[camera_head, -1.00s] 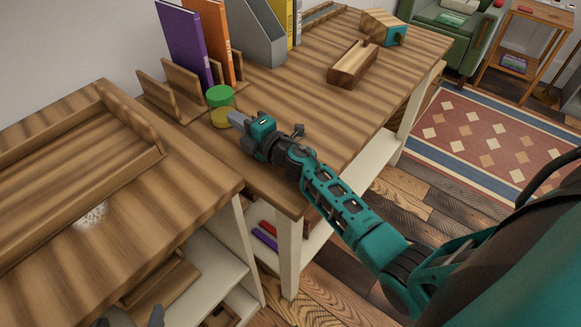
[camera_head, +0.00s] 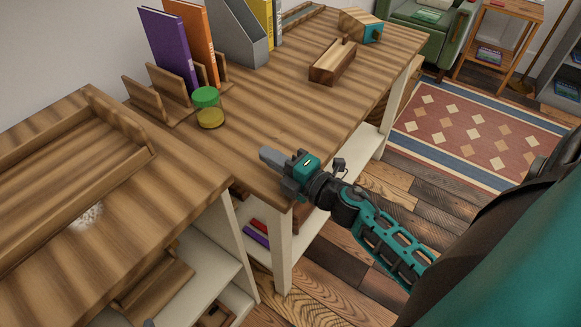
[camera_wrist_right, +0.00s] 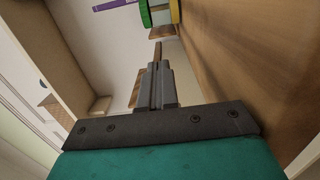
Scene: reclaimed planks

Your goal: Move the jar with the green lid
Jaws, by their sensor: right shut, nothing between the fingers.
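The jar with the green lid (camera_head: 208,108) stands upright on the wooden desk, in front of the wooden book holder. It is clear with something yellow in its lower part. My left gripper cannot be made out.
Purple (camera_head: 167,50) and orange (camera_head: 194,40) books stand behind the jar, with a grey file holder (camera_head: 238,35) beside them. A small wooden box (camera_head: 331,68) lies farther right. The desk between jar and box is clear.

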